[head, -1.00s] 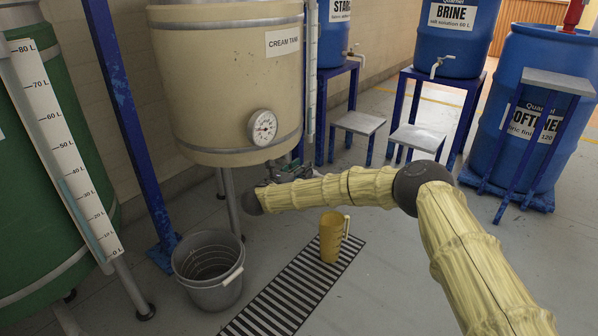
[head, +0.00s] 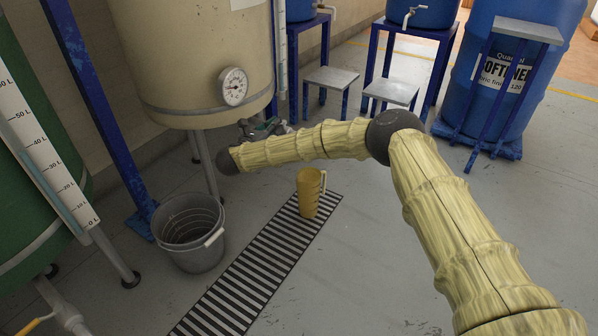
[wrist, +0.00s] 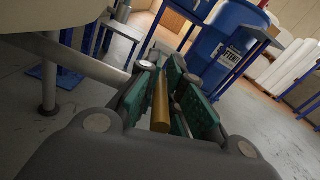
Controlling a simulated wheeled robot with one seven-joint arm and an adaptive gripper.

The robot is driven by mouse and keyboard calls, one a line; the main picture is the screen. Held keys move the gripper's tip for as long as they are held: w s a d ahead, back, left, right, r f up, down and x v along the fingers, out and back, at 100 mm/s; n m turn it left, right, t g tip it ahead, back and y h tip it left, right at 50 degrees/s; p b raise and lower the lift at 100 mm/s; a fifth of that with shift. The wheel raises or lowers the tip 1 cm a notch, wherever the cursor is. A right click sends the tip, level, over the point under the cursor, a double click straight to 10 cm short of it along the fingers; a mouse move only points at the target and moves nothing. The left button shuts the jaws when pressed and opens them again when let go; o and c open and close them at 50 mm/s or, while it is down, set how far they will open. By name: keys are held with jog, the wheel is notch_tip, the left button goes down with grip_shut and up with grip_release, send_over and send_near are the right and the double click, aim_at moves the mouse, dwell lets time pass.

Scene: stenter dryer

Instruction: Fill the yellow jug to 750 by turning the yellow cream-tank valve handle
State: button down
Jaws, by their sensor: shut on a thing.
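The cream tank (head: 195,55) stands at the upper left of centre in the head view, with a round dial on its front. My gripper (head: 262,128) is at the tank's lower right side, partly hidden behind my arm. In the wrist view my gripper (wrist: 170,100) is shut on the yellow valve handle (wrist: 160,105), a narrow yellow bar between green finger pads. The yellow jug (head: 309,194) stands upright on the striped floor grate, below and to the right of my gripper. Its contents and markings cannot be made out. The valve's spout is hidden.
A grey bucket (head: 190,232) stands on the floor left of the grate (head: 245,275). A green tank (head: 35,215) with a litre scale is at the far left. Blue barrels (head: 500,70) and grey-topped stands (head: 331,79) are behind. The floor right of the grate is clear.

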dwell(0.5)
jog(key=shift+s+d+r+n+t+y+p, duration=0.1)
jog(key=shift+d+r+n+t+y+p, duration=0.15)
jog(key=shift+d+n+y+p, duration=0.2)
jog(key=shift+s+d+f+n+t+y+p, duration=0.1)
jog(key=shift+d+n+t+y+p, duration=0.1)
jog(key=shift+n+t+y, duration=0.5)
jog(key=shift+s+d+f+n+t+y+p, duration=0.15)
jog(key=shift+n+y+p, duration=0.2)
jog(key=shift+y, duration=0.65)
jog(key=shift+s+d+n+t+y+p, duration=0.15)
jog(key=shift+n+t+y, duration=0.15)
jog(key=shift+n+y, duration=0.45)
jog(key=shift+d+n+y, duration=0.25)
jog(key=shift+n+y, duration=0.2)
jog(key=shift+y, duration=0.35)
